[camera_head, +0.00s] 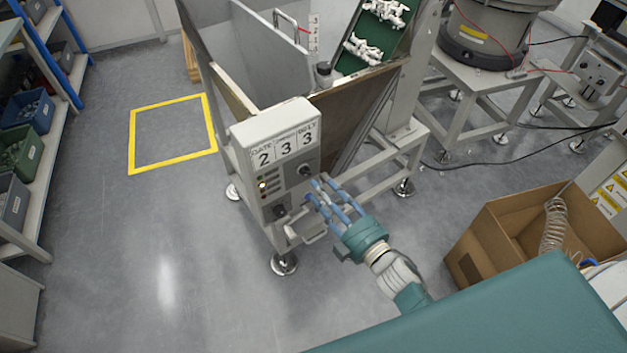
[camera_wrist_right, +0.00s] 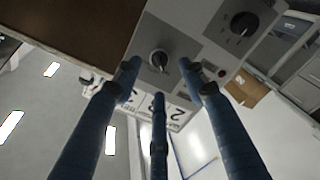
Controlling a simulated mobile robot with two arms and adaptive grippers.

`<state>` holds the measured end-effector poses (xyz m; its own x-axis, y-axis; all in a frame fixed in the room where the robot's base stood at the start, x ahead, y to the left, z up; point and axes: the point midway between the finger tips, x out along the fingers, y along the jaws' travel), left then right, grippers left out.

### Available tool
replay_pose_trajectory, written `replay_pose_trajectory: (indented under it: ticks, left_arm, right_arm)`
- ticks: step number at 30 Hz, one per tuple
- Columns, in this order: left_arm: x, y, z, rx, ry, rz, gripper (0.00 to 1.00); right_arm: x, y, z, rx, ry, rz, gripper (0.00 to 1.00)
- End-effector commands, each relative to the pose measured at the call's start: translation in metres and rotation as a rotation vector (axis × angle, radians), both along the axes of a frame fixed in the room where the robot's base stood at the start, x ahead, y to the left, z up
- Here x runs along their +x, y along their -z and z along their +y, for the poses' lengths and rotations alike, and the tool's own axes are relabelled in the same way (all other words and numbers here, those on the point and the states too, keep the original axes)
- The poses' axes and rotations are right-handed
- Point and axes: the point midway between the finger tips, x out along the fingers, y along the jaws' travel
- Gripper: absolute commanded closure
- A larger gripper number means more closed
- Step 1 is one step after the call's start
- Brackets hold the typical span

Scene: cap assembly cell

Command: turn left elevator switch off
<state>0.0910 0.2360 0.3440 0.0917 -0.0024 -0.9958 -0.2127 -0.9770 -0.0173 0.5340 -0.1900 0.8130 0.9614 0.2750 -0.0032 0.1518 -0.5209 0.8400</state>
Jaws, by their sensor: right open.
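The control box (camera_head: 272,140) is light grey, with numbered cards on top and small lights on its front. It carries two dark rotary switches: an upper right one (camera_head: 305,170) and a lower left one (camera_head: 279,211). I cannot tell from labels which is the left elevator switch. My right gripper (camera_head: 316,192) is open, its blue fingers pointing at the panel near the upper switch. In the right wrist view, this switch (camera_wrist_right: 158,60) shows between the spread fingertips; contact is unclear. The other switch (camera_wrist_right: 243,24) is off to the upper right. My left gripper is not in view.
A cardboard box (camera_head: 490,240) stands at the right. Shelves with bins (camera_head: 30,150) line the left. The floor with a yellow marked square (camera_head: 172,133) is clear.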

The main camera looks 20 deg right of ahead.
Motion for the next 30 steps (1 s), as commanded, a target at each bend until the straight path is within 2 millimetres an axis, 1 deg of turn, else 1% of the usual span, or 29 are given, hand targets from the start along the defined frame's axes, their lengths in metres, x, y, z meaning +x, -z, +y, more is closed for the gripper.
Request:
replay_pose_trajectory:
  ticks: [1,3,6,9,14,28,30]
  left_arm:
    - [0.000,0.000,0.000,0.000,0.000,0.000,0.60]
    - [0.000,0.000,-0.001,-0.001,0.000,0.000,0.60]
    - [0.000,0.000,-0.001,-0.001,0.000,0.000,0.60]
    - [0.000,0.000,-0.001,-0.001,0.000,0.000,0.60]
    - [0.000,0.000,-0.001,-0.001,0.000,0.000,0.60]
    - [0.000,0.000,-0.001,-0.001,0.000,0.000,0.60]
    - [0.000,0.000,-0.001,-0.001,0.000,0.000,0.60]
  right_arm:
    - [-0.012,0.001,-0.003,-0.001,0.001,0.003,0.58]
    - [-0.025,0.001,-0.007,-0.002,0.000,0.003,0.58]
    - [-0.040,0.001,-0.011,-0.002,0.000,0.002,0.58]
    - [-0.049,0.000,-0.014,-0.001,0.000,0.001,0.58]
    - [-0.055,0.000,-0.015,-0.001,-0.001,0.001,0.58]
    - [-0.055,0.000,-0.015,-0.001,-0.001,0.001,0.58]
    - [-0.055,0.005,-0.016,0.004,0.004,0.011,0.58]
